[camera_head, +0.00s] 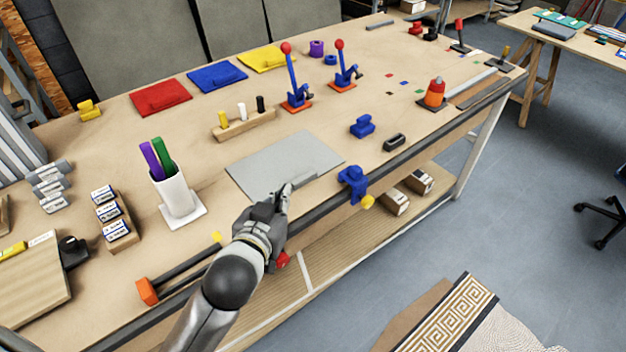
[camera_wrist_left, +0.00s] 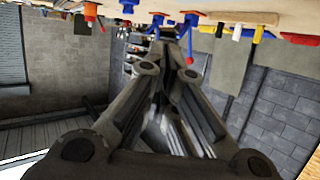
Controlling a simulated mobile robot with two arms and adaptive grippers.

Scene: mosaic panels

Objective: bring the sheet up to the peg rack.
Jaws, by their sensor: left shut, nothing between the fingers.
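The flat grey sheet (camera_head: 272,160) lies on the wooden bench near its front edge. The peg rack (camera_head: 245,126), a wooden block with yellow, white and black pegs, stands just behind the sheet's far edge. My left gripper (camera_head: 284,196) is shut and empty at the sheet's near edge; I cannot tell whether it touches the sheet. A small light grey bar (camera_head: 303,180) shows by its fingertips at the sheet's near edge. In the left wrist view the fingers (camera_wrist_left: 183,62) converge, and the sheet cannot be made out. My right gripper is not in view.
Two red-knobbed toggle clamps (camera_head: 296,95) stand right of the rack. A white pen cup (camera_head: 175,195) stands left of the sheet. A blue clamp (camera_head: 353,184) sits on the front edge. Red (camera_head: 160,97), blue and yellow panels lie behind. Bare bench lies left of the rack.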

